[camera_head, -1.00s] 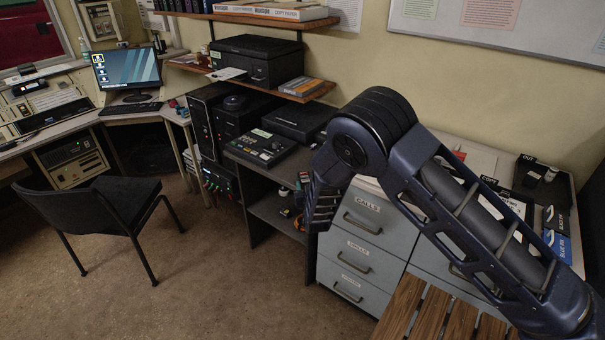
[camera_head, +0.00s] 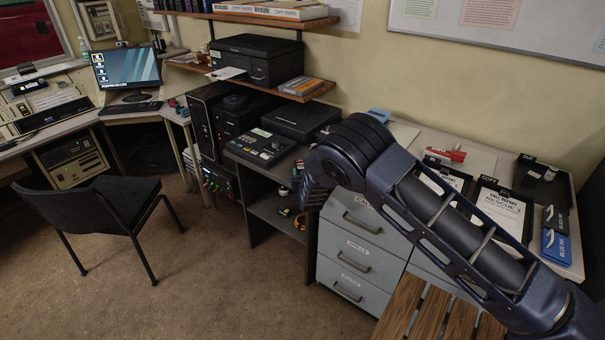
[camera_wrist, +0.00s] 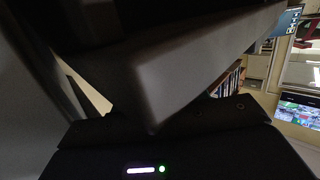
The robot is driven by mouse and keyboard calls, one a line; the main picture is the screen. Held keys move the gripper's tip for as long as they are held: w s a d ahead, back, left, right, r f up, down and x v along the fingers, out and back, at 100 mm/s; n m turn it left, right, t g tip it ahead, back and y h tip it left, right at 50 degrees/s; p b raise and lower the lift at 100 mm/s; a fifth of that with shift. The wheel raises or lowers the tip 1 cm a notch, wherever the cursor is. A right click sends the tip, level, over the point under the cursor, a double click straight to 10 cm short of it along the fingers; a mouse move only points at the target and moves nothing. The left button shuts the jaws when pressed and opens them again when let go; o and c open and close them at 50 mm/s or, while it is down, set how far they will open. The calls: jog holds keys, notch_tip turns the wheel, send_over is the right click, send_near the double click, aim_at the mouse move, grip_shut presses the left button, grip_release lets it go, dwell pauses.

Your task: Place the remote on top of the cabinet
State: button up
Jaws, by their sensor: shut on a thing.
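The cabinet (camera_head: 388,240) is a grey unit with labelled drawers at the centre right of the head view. Its pale top carries papers, clipboards and small boxes, and my arm hides part of it. My gripper (camera_wrist: 150,128) shows dark and very close in the wrist view, shut on a dark, block-like thing (camera_wrist: 185,75), which I take to be the remote. It is blurred, with no buttons to be made out. In the head view my arm reaches over the cabinet's left front corner, and its links hide the gripper's fingers and what they hold.
A red box (camera_head: 444,155), clipboards (camera_head: 503,207) and a black tray (camera_head: 541,176) stand on the cabinet top. A dark desk with a control panel (camera_head: 262,147) stands left of the cabinet. A slatted wooden surface (camera_head: 402,305) is in front. A chair (camera_head: 95,215) stands on open floor.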

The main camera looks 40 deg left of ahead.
jog(key=shift+f, duration=0.1)
jog(key=o, duration=1.2)
jog(key=shift+d+r, duration=0.1)
jog(key=shift+r, duration=0.1)
jog(key=shift+o, duration=0.5)
jog(key=v, duration=1.2)
